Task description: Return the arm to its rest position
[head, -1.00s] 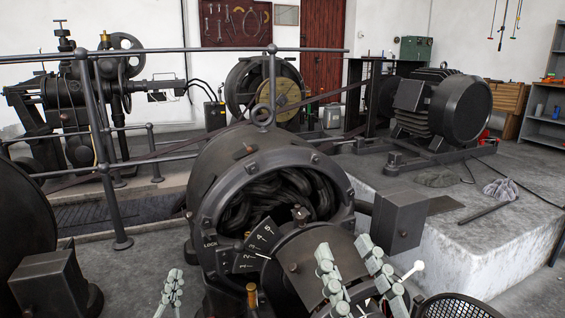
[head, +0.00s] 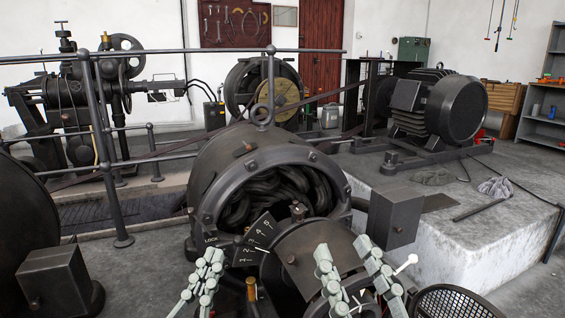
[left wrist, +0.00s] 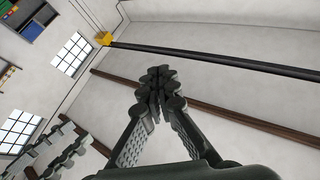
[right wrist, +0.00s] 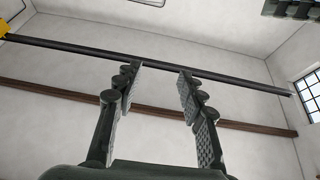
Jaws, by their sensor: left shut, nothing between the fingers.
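My left gripper (head: 211,262) is at the lower middle of the head view, in front of the dynamo (head: 265,175) and left of its dial plate. Its fingertips meet in the left wrist view (left wrist: 155,80), with nothing between them. My right gripper (head: 350,252) is at the lower right of the head view, in front of the dynamo's round end cover. In the right wrist view (right wrist: 155,78) its fingers stand wide apart and empty. Both grippers point upward, with the ceiling behind them in the wrist views. The numbered dial plate (head: 255,243) shows between the two grippers.
A white-knobbed lever (head: 405,265) and a round mesh cover (head: 455,303) lie close to the right gripper. A dark box (head: 395,217) juts out beside the dynamo. Another dark box (head: 55,280) stands at the lower left. A pale plinth (head: 480,250) bears a large motor.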

